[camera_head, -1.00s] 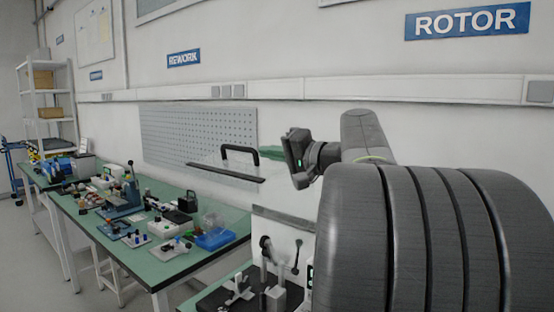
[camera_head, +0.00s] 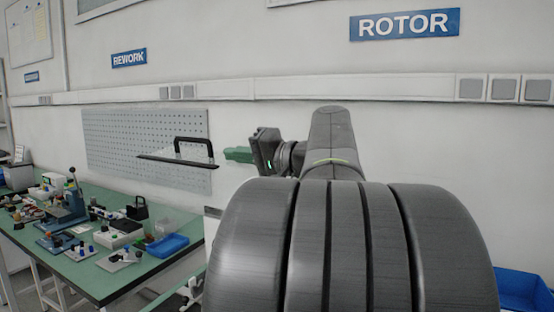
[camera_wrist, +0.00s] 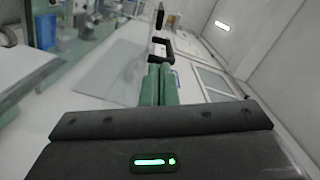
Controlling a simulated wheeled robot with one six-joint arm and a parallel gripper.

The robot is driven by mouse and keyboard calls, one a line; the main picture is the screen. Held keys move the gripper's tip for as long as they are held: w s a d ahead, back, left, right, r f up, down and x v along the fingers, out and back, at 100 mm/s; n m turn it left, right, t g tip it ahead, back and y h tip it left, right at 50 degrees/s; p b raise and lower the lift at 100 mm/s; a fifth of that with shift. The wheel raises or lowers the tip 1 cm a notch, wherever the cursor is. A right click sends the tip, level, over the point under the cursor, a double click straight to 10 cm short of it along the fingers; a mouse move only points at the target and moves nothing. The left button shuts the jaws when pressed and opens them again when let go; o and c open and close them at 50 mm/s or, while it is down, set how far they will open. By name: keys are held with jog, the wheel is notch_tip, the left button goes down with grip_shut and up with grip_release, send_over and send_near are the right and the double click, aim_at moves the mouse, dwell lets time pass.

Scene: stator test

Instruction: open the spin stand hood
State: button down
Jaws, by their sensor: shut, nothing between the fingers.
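The spin stand hood shows in the head view by its black U-shaped handle (camera_head: 207,141) on a dark edge bar (camera_head: 165,160). The bar hangs well above bench height in front of the pegboard. The hood's clear panel is hard to make out, and the stand under it is hidden behind my arm. My gripper (camera_head: 238,155) has green fingers, is shut and empty, and points at the handle from the right with a small gap. In the wrist view the closed fingers (camera_wrist: 158,86) lie just short of a black shape that looks like the handle (camera_wrist: 161,47).
A green bench (camera_head: 95,275) at left carries small parts, a blue tray (camera_head: 167,246) and a blue press (camera_head: 72,200). A pegboard (camera_head: 145,130) is on the wall behind. A blue bin (camera_head: 525,288) stands at lower right.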

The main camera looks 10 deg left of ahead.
jog(key=v, duration=0.8)
jog(key=shift+d, duration=0.3)
jog(key=shift+s, duration=0.1)
jog(key=shift+x, duration=2.75)
